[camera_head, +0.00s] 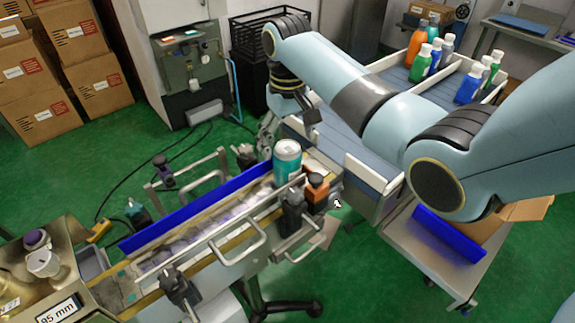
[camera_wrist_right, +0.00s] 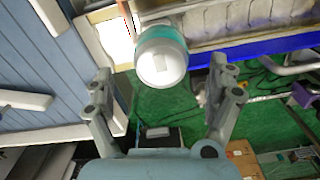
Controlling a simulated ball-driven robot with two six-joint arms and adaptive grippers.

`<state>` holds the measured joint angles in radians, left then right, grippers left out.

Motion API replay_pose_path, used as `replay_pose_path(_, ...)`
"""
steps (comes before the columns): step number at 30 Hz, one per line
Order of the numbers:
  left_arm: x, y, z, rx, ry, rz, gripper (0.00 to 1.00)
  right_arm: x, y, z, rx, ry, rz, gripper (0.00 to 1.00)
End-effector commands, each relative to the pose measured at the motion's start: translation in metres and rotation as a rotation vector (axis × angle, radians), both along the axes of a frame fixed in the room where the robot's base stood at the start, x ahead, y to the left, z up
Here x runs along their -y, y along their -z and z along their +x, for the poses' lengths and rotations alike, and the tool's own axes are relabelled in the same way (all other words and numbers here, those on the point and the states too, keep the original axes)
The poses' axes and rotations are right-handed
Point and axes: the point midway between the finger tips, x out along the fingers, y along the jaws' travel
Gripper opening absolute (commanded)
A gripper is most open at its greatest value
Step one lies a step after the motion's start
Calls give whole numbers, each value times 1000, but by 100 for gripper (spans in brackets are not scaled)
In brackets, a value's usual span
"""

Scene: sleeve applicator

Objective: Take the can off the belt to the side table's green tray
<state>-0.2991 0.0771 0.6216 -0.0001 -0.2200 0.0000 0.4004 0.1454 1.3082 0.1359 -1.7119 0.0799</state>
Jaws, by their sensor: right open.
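The can (camera_head: 287,160), teal with a pale top, stands upright at the far right end of the conveyor belt (camera_head: 195,225). My right gripper (camera_head: 270,130) is just behind and left of the can in the head view, partly hidden by its own wrist. In the right wrist view the gripper (camera_wrist_right: 163,78) is open, its fingers spread on either side. The can (camera_wrist_right: 162,58) shows beyond and between the fingertips, with a clear gap to each. I cannot make out a green tray. My left gripper is not in view.
A blue guide rail (camera_head: 195,213) runs along the belt's far side. Beyond are a blue slatted conveyor and several bottles (camera_head: 430,55). A cart (camera_head: 425,245) with a cardboard box stands at right.

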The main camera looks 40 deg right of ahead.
Motion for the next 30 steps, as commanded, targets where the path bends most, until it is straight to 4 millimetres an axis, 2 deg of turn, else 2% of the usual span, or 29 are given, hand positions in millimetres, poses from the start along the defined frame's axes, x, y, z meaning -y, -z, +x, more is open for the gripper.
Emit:
replay_pose_path(5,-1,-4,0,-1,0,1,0,-1,16,-2,-3,0,0,89)
replay_pose_path(12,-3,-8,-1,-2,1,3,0,-2,51,-2,-1,0,-1,89)
replay_pose_path(21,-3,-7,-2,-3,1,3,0,-2,57,-2,2,-1,-1,88)
replay_pose_path(30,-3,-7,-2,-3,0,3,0,-2,57,-2,1,-1,-1,49)
